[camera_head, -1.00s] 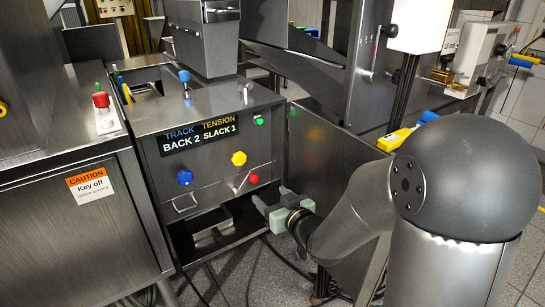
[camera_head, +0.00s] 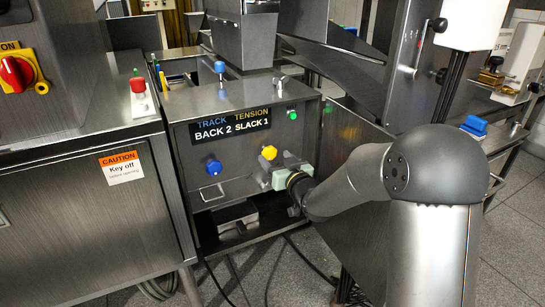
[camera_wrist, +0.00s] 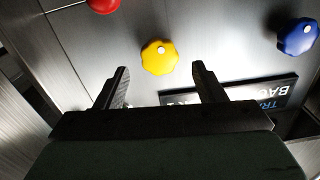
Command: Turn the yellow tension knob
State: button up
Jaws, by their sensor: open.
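My gripper (camera_wrist: 160,82) is open and empty. In the head view my gripper (camera_head: 272,176) is close to the panel just below the yellow knob, its fingers partly hard to make out. I see no contact with the knob.
The blue knob (camera_head: 214,167) sits left of the yellow one. The red knob (camera_wrist: 103,4) shows in the wrist view. A green button (camera_head: 292,114) is at the panel's upper right. A wire handle (camera_head: 212,192) and an open bay lie below.

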aim_at(271, 153)
jog(key=shift+x, duration=1.6)
jog(key=shift+c, duration=0.3)
jog(key=c, duration=0.9)
jog(key=shift+d+m, duration=0.1)
jog(key=shift+m, duration=0.3)
jog(key=m, duration=0.3)
jog(key=shift+d+m, duration=0.1)
jog(key=shift+m, duration=0.2)
jog(key=shift+f+m+p, duration=0.15)
jog(key=shift+m+p, duration=0.3)
jog(key=shift+m, duration=1.25)
